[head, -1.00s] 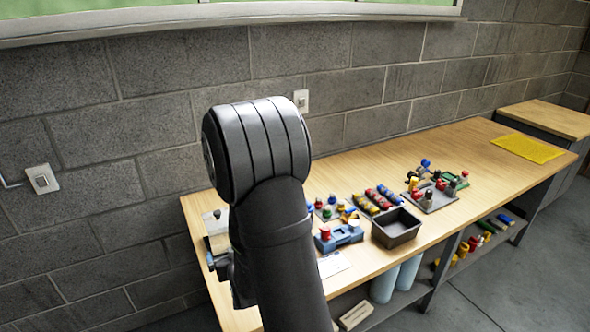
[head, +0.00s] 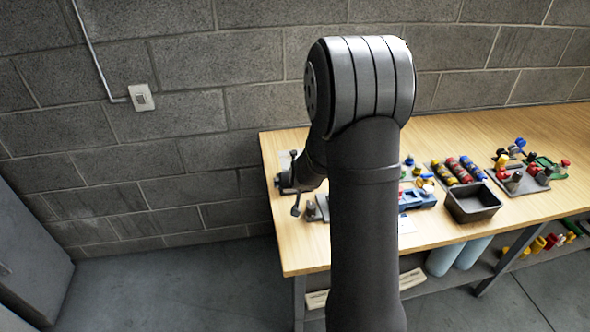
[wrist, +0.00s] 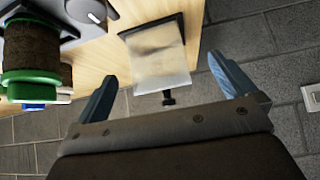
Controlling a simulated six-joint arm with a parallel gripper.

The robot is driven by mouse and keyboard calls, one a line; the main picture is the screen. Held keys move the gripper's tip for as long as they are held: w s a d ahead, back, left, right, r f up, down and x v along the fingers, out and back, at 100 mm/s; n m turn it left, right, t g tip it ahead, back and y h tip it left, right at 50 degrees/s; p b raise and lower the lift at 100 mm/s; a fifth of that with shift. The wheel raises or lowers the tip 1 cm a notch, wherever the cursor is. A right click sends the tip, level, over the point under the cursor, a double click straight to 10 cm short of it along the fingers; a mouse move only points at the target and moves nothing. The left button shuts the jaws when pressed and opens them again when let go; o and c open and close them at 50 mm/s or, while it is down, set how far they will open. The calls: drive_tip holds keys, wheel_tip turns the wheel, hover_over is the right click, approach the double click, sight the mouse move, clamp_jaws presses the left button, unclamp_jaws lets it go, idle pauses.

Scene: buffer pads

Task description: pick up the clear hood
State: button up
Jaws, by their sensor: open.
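The clear hood (wrist: 158,62) appears in the wrist view as a pale, see-through box with a dark edge, at the edge of the wooden bench. My gripper (wrist: 162,78) is open, its two blue-grey fingers apart and empty. In the wrist picture the hood lies between and beyond the fingertips, with no contact visible. In the head view my gripper (head: 297,190) is at the bench's left end, and my arm covers part of that area. I cannot make out the hood clearly there.
A green-and-brown spool-like part (wrist: 32,62) and a grey fixture with a knob (wrist: 92,12) are at left in the wrist view. A dark bin (head: 472,203) and several coloured parts stand right of my arm. The block wall (head: 200,110) is close behind the bench (head: 430,238).

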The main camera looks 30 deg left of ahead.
sight(296, 152)
drive_tip(key=w+a+r+g+h, duration=0.3)
drive_tip(key=w+a+r, duration=0.15)
drive_tip(key=r, duration=0.25)
drive_tip(key=w+a+r+g+h, duration=0.3)
drive_tip(key=w+r, duration=0.2)
drive_tip(key=r, duration=0.2)
drive_tip(key=shift+n, duration=0.3)
wheel_tip(296, 152, down, 17)
drive_tip(key=c, duration=0.8)
drive_tip(key=r, duration=1)
drive_tip(key=shift+w+d, duration=0.15)
drive_tip(key=shift+d, duration=0.25)
drive_tip(key=shift+c, duration=0.2)
drive_tip(key=d, duration=0.5)
drive_tip(key=s+d+r, duration=0.1)
drive_tip(key=d, duration=0.5)
drive_tip(key=d+r, duration=0.1)
drive_tip(key=d, duration=0.5)
drive_tip(key=shift+s+d+r, duration=0.1)
drive_tip(key=shift+s+r, duration=0.05)
drive_tip(key=shift+r, duration=0.05)
drive_tip(key=shift+s+d+f, duration=0.1)
drive_tip(key=shift+s+d, duration=0.05)
drive_tip(key=shift+d, duration=0.35)
drive_tip(key=shift+d+f, duration=0.1)
drive_tip(key=shift+f, duration=4.3)
drive_tip(key=shift+f, duration=0.7)
